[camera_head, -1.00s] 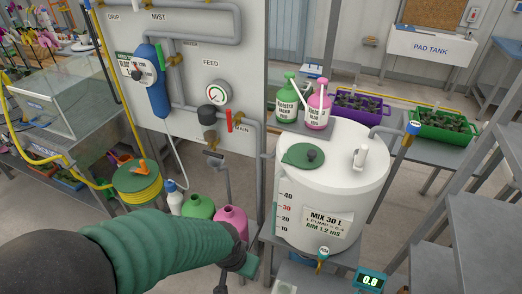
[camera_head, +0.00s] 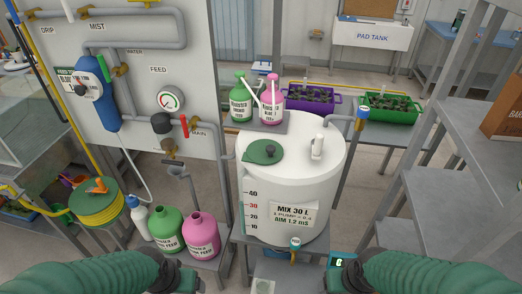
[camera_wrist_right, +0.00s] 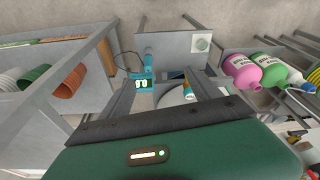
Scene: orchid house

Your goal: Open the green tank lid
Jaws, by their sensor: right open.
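The tank's lower part also shows in the right wrist view (camera_wrist_right: 172,97). My left gripper (camera_head: 183,280) is at the bottom edge of the head view, below and left of the tank; its fingers are hidden. My right gripper (camera_wrist_right: 160,78) is open and empty in the right wrist view, with its fingers apart. Neither gripper touches the lid.
A green bottle (camera_head: 240,102) and a pink bottle (camera_head: 271,103) with pumps stand behind the lid. A white fitting (camera_head: 317,147) rises right of it. A pipe with a red-handled valve (camera_head: 184,126) is to its left. Grey shelves (camera_head: 450,190) stand at the right.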

